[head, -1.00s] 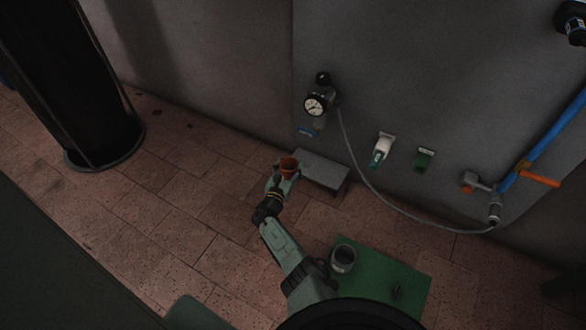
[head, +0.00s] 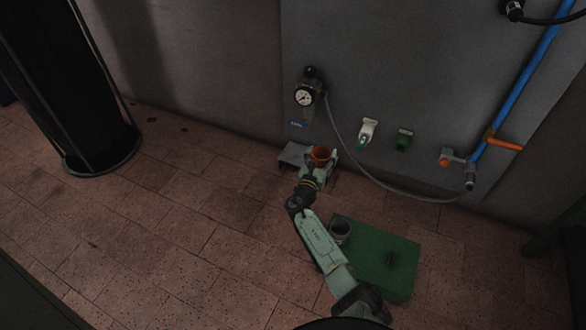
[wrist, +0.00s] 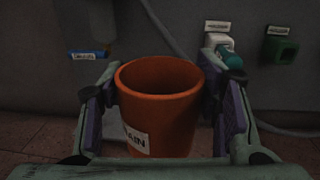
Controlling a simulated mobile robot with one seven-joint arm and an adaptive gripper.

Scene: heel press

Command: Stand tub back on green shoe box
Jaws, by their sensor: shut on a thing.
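An orange tub (wrist: 160,107) with a white label ending in "AIN" is upright between the two fingers of my gripper (wrist: 164,108), which is shut on it. In the head view the tub (head: 321,153) is held in front of the grey ledge by the wall. My gripper (head: 320,163) covers part of that ledge. The green box (head: 388,272) lies on the floor below and to the right of the tub, apart from it. A dark grey cup (head: 340,230) is at the box's left back corner.
A grey ledge (head: 295,154) juts out at the wall foot. A gauge (head: 304,96), a hose (head: 350,165), a white fitting (head: 367,132), a green fitting (head: 403,140) and a blue pipe (head: 520,80) are on the wall. A dark column (head: 65,90) stands left. Left floor is clear.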

